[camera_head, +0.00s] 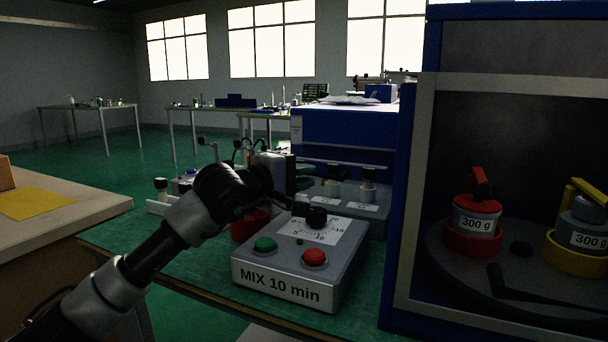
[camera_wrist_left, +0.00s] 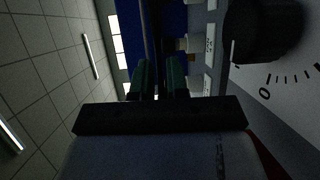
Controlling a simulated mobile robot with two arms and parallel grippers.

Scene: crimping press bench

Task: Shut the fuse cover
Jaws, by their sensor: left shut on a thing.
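My left gripper (camera_head: 284,197) is just behind the dial box, in front of the blue machine, and its fingertips are hard to make out there. In the left wrist view its two green-padded fingers (camera_wrist_left: 158,80) close on a thin dark strip, which appears to be the fuse cover (camera_wrist_left: 153,30), seen edge-on. The blue machine (camera_head: 345,130) has a thin dark bar along its lower front. White-topped posts and labels (camera_head: 367,188) stand in the opening below it. How far the cover is tilted is unclear. My right gripper is not in view.
The grey box marked MIX 10 min (camera_head: 290,278) stands close, with a black knob (camera_head: 316,216), a green button and a red button. A blue-framed cabinet (camera_head: 405,200) with 300 g weights stands at the right. A beige table (camera_head: 60,240) is at the left.

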